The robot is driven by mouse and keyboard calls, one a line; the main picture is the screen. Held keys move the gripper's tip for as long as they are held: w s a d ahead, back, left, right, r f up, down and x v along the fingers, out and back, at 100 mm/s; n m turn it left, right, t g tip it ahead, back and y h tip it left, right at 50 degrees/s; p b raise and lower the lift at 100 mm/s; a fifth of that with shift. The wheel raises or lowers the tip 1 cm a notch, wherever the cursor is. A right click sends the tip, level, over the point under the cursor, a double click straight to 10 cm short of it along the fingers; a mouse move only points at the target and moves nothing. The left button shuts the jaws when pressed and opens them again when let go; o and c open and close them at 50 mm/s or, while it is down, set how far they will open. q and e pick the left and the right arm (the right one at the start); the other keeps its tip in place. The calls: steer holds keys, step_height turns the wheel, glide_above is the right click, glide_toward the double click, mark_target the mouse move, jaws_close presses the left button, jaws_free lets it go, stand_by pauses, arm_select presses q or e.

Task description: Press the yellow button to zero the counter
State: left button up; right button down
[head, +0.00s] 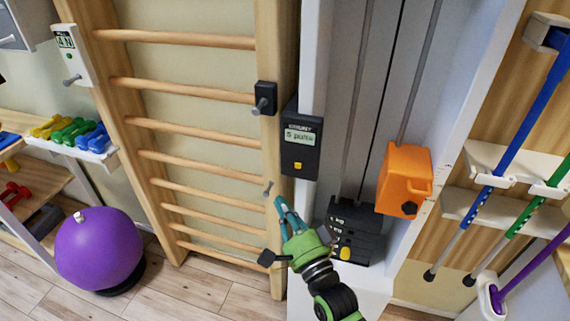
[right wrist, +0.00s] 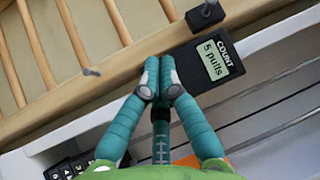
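The counter is a dark box (head: 301,148) on the white upright beside the wall bars, with a lit display that seems to read "5 pulls". The yellow button (head: 298,166) is on its lower front. The counter (right wrist: 207,59) also shows in the right wrist view, but its button does not show there. My right gripper (head: 279,204) is below the counter and slightly left of it, fingers pointing up, apart from the button. In the right wrist view its teal fingertips (right wrist: 160,77) are together with nothing between them. My left gripper is not in view.
Wooden wall bars (head: 198,131) stand left of the counter, with a black peg block (head: 265,98) on their right post. A black weight stack (head: 352,236) and an orange box (head: 404,178) are to the right. A purple ball (head: 99,250) sits on the floor.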

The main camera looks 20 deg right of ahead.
mark_target(298, 165)
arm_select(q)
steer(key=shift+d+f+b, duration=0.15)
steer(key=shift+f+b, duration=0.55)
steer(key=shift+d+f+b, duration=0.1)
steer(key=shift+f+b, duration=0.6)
arm_select(e)
steer(key=w+d, duration=0.5)
steer(key=w, duration=0.2)
steer(key=shift+r, duration=0.35)
steer(key=shift+w+d, duration=0.2)
steer(key=shift+w+d, duration=0.15)
steer(key=shift+w, duration=0.1)
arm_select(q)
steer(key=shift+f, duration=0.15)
arm_select(e)
steer(key=shift+w+d, duration=0.25)
steer(key=shift+w, duration=0.15)
stand_by(0.7)
steer(key=shift+s+a, duration=0.1)
steer(key=shift+s, duration=0.05)
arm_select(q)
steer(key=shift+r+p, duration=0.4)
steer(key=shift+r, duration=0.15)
arm_select(e)
steer(key=shift+s+a, duration=0.4)
steer(key=shift+s, duration=0.25)
